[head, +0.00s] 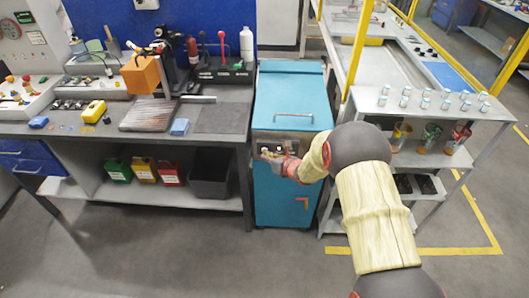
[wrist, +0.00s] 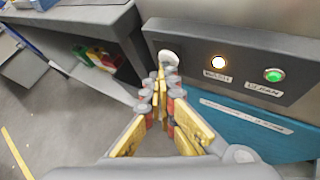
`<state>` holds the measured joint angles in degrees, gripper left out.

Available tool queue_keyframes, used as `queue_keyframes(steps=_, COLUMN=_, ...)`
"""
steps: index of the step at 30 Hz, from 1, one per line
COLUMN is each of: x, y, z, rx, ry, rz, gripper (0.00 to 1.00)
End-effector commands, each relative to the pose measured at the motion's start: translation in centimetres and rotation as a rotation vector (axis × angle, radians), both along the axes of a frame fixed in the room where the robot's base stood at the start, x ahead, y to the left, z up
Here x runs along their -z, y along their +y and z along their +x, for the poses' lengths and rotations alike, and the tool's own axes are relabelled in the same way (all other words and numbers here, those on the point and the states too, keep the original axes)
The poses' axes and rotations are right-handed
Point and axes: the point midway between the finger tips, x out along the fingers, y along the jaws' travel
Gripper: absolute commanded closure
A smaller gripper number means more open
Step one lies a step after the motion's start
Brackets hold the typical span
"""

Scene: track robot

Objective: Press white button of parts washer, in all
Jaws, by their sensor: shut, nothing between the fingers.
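The parts washer (head: 292,95) is a teal cabinet with a handled lid, between the workbench and a grey shelf unit. Its dark control panel (wrist: 240,50) fills the upper right of the wrist view. A glowing white button (wrist: 218,62) sits mid-panel with a label under it. A lit green button (wrist: 273,75) is to its right. A pale round knob-like part (wrist: 168,57) is at the panel's left end. My gripper (wrist: 163,76) is shut and empty, its fingertips just below that pale part in the picture and left of the white button. Contact cannot be told. In the head view my gripper (head: 268,156) is at the washer's front.
The workbench (head: 215,118) stands left of the washer, with a dark grey bin (head: 209,182) on its lower shelf. The shelf unit (head: 372,104) at right carries several small cans. The floor in front is clear.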

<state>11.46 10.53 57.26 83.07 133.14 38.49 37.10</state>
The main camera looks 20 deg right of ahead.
Motion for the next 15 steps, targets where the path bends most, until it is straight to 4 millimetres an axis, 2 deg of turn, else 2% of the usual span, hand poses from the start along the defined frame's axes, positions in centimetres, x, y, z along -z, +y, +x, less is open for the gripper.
queue_keyframes(steps=15, x=-0.10, y=0.18, z=-0.57, rx=0.001, ry=-0.001, rz=0.001, gripper=1.00)
